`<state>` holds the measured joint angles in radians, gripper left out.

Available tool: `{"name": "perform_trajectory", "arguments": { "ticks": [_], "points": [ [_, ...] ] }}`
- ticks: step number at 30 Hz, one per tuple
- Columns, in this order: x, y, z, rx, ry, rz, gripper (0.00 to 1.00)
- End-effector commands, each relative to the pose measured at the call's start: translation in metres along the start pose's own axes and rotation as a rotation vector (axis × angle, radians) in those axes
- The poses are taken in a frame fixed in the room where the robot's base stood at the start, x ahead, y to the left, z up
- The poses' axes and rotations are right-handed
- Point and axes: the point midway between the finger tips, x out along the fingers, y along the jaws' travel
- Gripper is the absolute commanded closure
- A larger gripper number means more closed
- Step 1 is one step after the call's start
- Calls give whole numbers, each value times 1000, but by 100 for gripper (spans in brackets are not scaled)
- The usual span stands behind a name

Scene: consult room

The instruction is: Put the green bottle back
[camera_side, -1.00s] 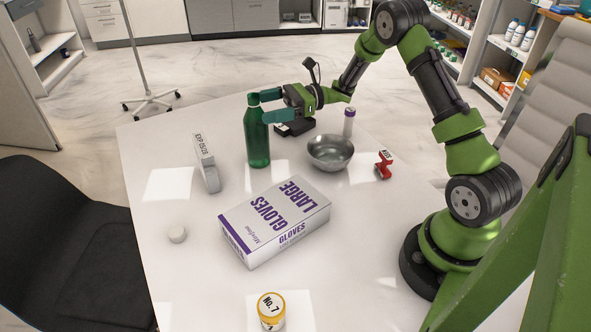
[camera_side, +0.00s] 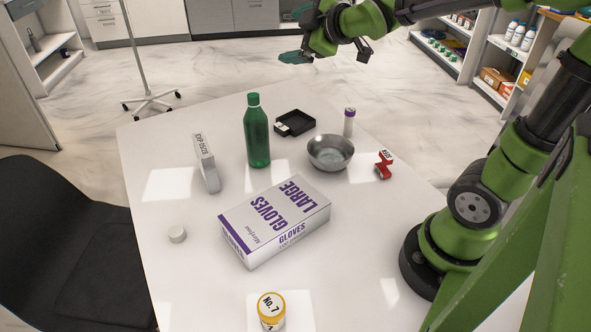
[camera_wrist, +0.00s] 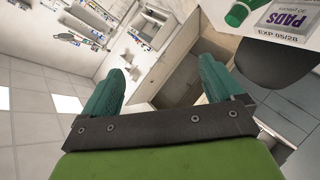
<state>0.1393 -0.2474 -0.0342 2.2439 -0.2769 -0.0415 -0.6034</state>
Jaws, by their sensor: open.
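The green bottle (camera_side: 257,136) stands upright on the white table (camera_side: 150,215), left of the metal bowl and behind the glove box. Nothing touches it. In the wrist view a green round top (camera_wrist: 238,13), likely the bottle's, shows at the upper right edge beside a box marked PADS. My gripper (camera_side: 290,57) is high up beyond the table's far edge, clear of the bottle. In the wrist view its two teal fingers (camera_wrist: 160,80) are spread apart with nothing between them.
On the table are a metal bowl (camera_side: 330,151), a black tray (camera_side: 296,122), a purple-capped tube (camera_side: 349,122), a red item (camera_side: 384,164), a glove box (camera_side: 275,222), an upright narrow box (camera_side: 206,164), a white round piece (camera_side: 177,234) and a yellow-lidded jar (camera_side: 271,311).

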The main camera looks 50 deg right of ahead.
Motion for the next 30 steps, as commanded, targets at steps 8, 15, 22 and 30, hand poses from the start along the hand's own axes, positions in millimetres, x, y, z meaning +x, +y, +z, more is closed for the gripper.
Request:
{"name": "perform_trajectory", "arguments": {
  "ticks": [8, 15, 22, 30],
  "points": [
    [-114, -108, 26, 894, -319, -304, 6],
    [-159, -155, 31, 1186, -489, -431, 6],
    [-161, -158, 31, 1202, -502, -438, 6],
    [-160, -157, 31, 1199, -501, -436, 6]
  ]
}}
